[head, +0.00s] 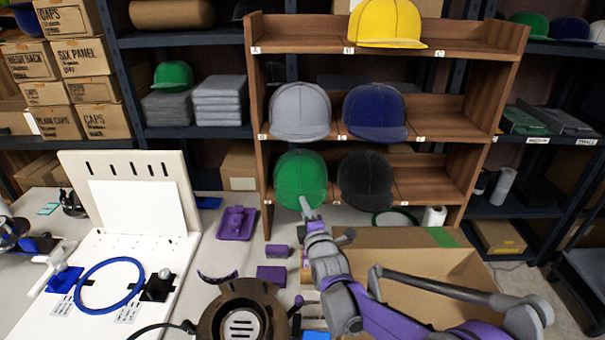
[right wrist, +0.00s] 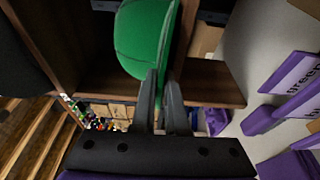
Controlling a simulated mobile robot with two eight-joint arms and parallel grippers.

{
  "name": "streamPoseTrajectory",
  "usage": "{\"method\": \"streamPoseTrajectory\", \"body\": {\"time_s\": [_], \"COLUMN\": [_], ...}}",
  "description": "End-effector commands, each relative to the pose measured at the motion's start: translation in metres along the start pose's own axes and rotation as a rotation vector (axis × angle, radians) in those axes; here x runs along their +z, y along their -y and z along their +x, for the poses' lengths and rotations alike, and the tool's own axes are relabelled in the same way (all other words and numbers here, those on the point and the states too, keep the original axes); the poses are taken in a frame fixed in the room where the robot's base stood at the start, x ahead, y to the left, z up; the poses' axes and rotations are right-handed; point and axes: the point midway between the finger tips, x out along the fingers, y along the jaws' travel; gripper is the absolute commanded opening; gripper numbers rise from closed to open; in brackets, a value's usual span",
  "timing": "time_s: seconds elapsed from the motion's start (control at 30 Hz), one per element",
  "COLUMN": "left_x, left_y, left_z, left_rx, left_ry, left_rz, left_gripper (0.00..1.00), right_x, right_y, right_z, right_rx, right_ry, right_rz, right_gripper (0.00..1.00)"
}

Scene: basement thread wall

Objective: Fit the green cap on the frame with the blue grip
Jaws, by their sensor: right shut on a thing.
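The green cap (head: 301,178) sits on the lowest shelf of the wooden rack, in its left compartment. My right gripper (head: 306,205) reaches up to its front edge. In the right wrist view its two fingers (right wrist: 160,80) are closed on the brim edge of the green cap (right wrist: 143,38). A blue ring (head: 110,285) lies on the white board at left, between a blue block (head: 64,279) and a black block (head: 157,287). A dark round fixture (head: 243,320) stands at the front, with a blue piece (head: 316,335) nearby. I cannot tell which is the blue grip. My left gripper is not in view.
A black cap (head: 366,182) sits close right of the green one. Grey (head: 300,112) and blue (head: 375,112) caps are above, a yellow one (head: 386,22) on top. An open cardboard box (head: 440,262) stands at right. Purple pieces (head: 236,222) lie on the table.

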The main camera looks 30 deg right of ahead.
Motion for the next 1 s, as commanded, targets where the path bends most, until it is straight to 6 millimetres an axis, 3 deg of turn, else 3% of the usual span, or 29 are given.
{"method": "streamPoseTrajectory", "body": {"time_s": [0.57, 1.0], "left_x": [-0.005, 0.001], "left_y": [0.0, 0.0], "left_z": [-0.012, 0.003], "left_rx": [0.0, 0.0], "left_ry": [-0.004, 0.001], "left_rz": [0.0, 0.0], "left_gripper": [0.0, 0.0], "right_x": [-0.001, -0.014], "right_y": [-0.02, -0.019], "right_z": [-0.004, -0.067], "right_rx": [-0.001, -0.002], "right_ry": [0.0, -0.001], "right_rz": [0.001, 0.002], "right_gripper": [0.0, 0.0]}}
